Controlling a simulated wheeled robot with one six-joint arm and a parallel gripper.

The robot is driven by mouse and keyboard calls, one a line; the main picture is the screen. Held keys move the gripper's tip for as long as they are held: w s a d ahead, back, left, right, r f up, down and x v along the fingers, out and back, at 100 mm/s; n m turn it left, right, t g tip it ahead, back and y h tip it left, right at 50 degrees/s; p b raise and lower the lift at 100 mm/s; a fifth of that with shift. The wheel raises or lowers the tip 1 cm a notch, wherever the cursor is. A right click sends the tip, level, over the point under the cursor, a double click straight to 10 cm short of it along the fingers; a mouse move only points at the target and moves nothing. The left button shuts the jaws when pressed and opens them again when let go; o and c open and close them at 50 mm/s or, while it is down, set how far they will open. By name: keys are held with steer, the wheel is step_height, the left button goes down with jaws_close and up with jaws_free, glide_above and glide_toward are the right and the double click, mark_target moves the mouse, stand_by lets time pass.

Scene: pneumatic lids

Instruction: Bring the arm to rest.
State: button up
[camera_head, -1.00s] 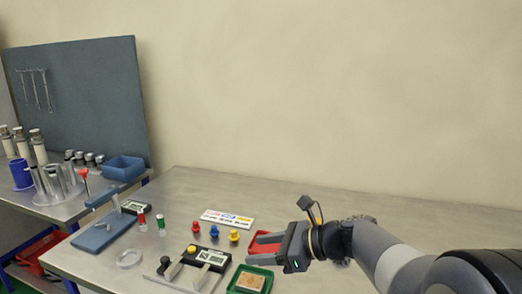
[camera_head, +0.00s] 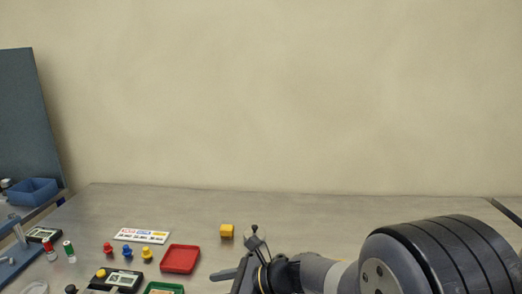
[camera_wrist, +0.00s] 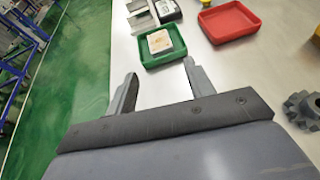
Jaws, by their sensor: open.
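My gripper (camera_wrist: 158,88) is open and empty in the wrist view, its two grey fingers apart above the light tabletop near its edge. In the head view my gripper (camera_head: 232,276) shows at the bottom, with my arm reaching in from the lower right. A green tray (camera_wrist: 160,46) with a tan block (camera_wrist: 160,42) in it lies just beyond the fingertips, apart from them. A red tray (camera_wrist: 228,22) lies to its right and is empty; it also shows in the head view (camera_head: 180,259).
A yellow cube (camera_head: 227,231) stands behind my gripper. Red, blue and yellow knobs (camera_head: 126,253) and a label card (camera_head: 142,236) are to the left. A grey gear-like part (camera_wrist: 302,108) lies at the right. Green floor (camera_wrist: 70,90) shows left of the table edge. The table's back right is clear.

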step_height(320, 180, down, 7)
steer(key=shift+d+r+b, duration=0.15)
steer(key=shift+b, duration=0.35)
steer(key=v, duration=0.3)
steer(key=shift+d, duration=0.15)
steer(key=shift+d+r, duration=0.2)
steer(key=shift+d, duration=0.2)
steer(key=shift+r, duration=0.1)
